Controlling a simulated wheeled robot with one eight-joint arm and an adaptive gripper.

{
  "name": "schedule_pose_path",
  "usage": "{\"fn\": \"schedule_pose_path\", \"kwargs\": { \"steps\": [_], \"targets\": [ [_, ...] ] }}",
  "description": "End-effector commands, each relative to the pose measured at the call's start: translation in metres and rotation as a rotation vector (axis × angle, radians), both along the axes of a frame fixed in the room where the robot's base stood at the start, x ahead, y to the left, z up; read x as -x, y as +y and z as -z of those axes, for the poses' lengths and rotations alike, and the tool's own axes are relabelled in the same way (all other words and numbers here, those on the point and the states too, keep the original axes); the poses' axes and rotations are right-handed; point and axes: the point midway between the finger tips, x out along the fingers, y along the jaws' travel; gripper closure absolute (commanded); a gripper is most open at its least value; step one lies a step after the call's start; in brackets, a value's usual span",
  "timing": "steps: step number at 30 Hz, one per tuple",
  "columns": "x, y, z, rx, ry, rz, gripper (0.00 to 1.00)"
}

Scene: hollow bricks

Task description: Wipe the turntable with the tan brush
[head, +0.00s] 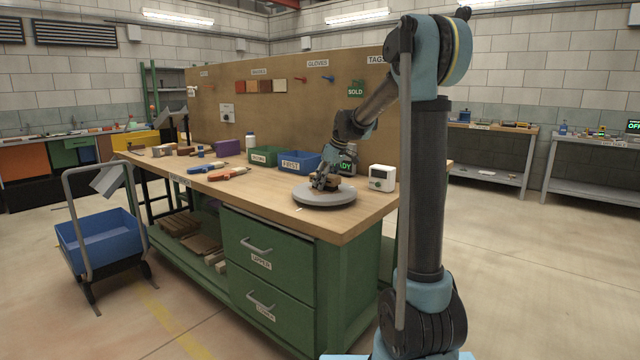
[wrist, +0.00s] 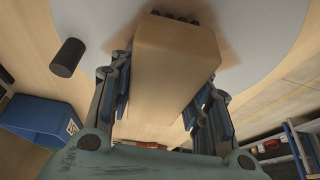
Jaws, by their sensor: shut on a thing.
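The turntable (head: 338,198) is a round grey disc on the near right part of the workbench. It also fills much of the upper wrist view (wrist: 268,38). My gripper (head: 321,183) is low over the disc. In the wrist view my gripper (wrist: 164,92) is shut on the tan brush (wrist: 176,60), with a finger on each side of the block. Dark bristle tufts show at the brush's far end, over the disc. I cannot tell whether they touch it. In the head view the brush is partly hidden by my gripper.
Blue (head: 299,162) and green (head: 264,156) bins stand behind the turntable. A white box-shaped device (head: 382,178) stands close to its right. A dark cylinder (wrist: 67,57) is near the disc in the wrist view.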

Motion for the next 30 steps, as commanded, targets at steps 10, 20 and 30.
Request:
{"fn": "schedule_pose_path", "kwargs": {
  "steps": [10, 20, 30],
  "targets": [
    [-0.002, -0.018, 0.001, -0.001, 0.001, 0.001, 0.78],
    [-0.003, -0.037, 0.002, 0.001, 0.000, 0.002, 0.78],
    [-0.006, -0.055, 0.003, 0.002, 0.001, 0.001, 0.78]
  ]
}}
